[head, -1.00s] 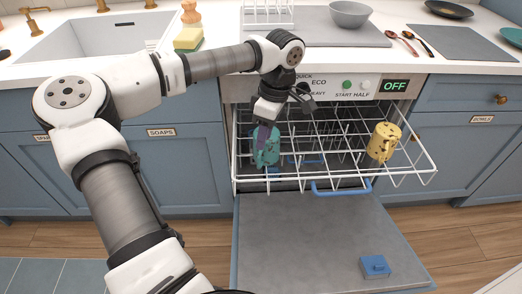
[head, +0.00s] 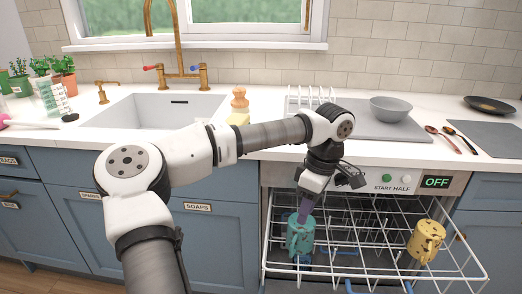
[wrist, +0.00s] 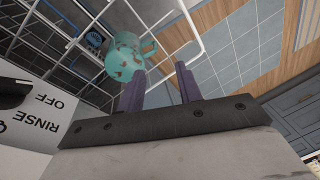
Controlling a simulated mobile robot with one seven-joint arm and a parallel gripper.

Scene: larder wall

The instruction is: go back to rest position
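My gripper (head: 304,216) is above the open dishwasher's pulled-out rack (head: 376,270), pointing down at a teal mug (head: 300,238) with dark spots. In the wrist view its two purple fingers (wrist: 160,72) stand apart with nothing clamped between them. The teal mug (wrist: 123,57) is just beyond the left fingertip, its handle towards the gap; whether a finger touches it I cannot tell. My arm reaches across from the left, bent at the elbow.
A yellow spotted mug (head: 426,242) stands at the rack's right. Behind are the counter with a sink (head: 150,118), a tall brass tap (head: 180,50), a grey bowl (head: 390,108) and a dark pan (head: 490,104). The dishwasher display (head: 436,182) reads OFF.

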